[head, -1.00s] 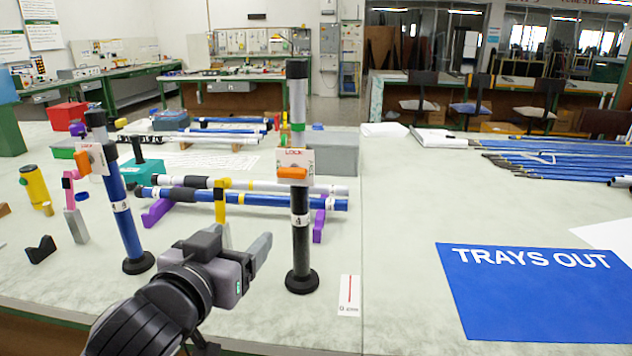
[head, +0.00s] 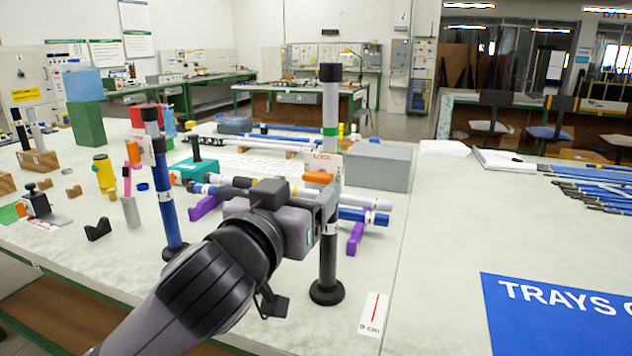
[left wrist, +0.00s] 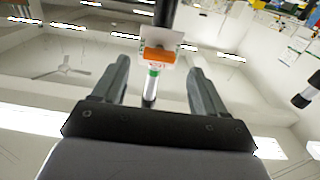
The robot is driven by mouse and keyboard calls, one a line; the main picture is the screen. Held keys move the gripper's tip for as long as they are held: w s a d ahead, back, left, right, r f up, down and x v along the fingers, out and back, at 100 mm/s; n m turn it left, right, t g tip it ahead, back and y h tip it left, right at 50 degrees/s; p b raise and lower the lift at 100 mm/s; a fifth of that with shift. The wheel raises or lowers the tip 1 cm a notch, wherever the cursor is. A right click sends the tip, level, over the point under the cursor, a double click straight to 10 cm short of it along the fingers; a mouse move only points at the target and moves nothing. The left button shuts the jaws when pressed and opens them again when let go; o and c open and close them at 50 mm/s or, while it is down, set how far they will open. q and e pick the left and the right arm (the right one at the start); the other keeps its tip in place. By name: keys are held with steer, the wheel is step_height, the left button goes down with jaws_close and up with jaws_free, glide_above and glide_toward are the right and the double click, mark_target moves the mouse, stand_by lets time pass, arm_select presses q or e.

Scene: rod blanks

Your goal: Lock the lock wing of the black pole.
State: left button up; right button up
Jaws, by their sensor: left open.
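The black pole (head: 328,262) stands upright on a round black base, with a grey upper tube above a collar. Its orange lock wing (head: 318,178) lies crosswise in front of a white card marked LOCK (head: 322,161). My left gripper (head: 326,203) is open just below and in front of the wing, and hides part of the pole. In the left wrist view the orange wing (left wrist: 160,54) shows between the two spread fingers, apart from both, with the picture turned over. My right gripper is not in view.
A blue pole (head: 167,205) with its own orange wing (head: 133,153), set upright, stands to the left. Rods lie on purple supports (head: 356,238) behind my gripper. A grey box (head: 378,167) is behind. The table right of the black pole is mostly clear, with a blue mat (head: 560,315).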

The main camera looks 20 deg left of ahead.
mark_target(315, 180)
arm_select(q)
steer(key=shift+w+d, duration=0.15)
steer(key=shift+w, duration=2.15)
steer(key=shift+c, duration=0.3)
steer(key=c, duration=1)
